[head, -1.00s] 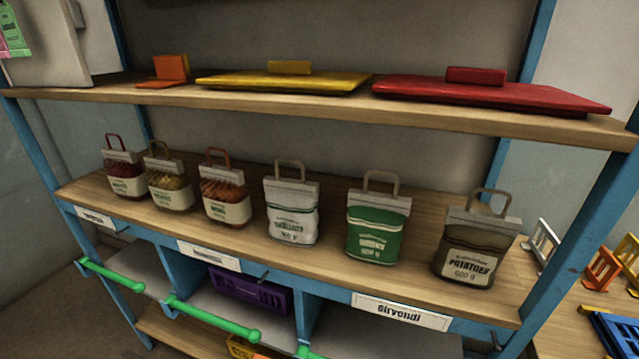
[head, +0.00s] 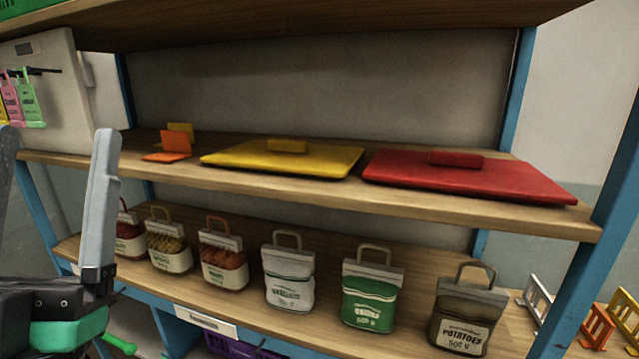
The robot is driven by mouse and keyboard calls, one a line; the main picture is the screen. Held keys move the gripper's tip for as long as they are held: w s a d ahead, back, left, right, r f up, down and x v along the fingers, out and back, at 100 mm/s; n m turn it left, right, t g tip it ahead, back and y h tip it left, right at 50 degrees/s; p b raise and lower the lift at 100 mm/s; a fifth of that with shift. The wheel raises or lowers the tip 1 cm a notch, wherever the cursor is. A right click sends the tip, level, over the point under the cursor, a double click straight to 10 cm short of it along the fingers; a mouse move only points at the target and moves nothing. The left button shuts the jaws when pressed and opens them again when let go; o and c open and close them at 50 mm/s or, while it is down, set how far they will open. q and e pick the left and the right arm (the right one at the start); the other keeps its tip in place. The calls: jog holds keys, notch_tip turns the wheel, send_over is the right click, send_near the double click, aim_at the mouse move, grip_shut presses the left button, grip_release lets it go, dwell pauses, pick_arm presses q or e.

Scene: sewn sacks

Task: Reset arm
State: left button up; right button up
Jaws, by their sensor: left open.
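My left gripper (head: 48,215) is at the left edge of the head view, partly cut off by the frame. Its two grey fingers point up and stand apart with nothing between them. It is in front of the shelf and hides part of the left shelf end. My right gripper is not in the head view. Several sewn sacks with loop handles stand in a row on the lower shelf, among them a white sack (head: 289,280), a green sack (head: 371,295) and a brown potato sack (head: 467,318) at the right.
A blue post (head: 600,220) rises at the right. Coloured racks (head: 598,328) stand beyond it. Coloured tags (head: 30,100) hang at upper left.

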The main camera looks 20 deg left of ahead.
pick_arm(q)
jog(key=w+d+r+m+g+h+p, duration=0.1)
jog(key=w+d+m+h, duration=0.15)
jog(key=d+h, duration=0.8)
notch_tip(320, 180, up, 37)
jog(key=a+h+p, duration=0.1)
jog(key=a+p, duration=0.1)
jog(key=p, duration=3.5)
jog(key=shift+s+r, duration=0.2)
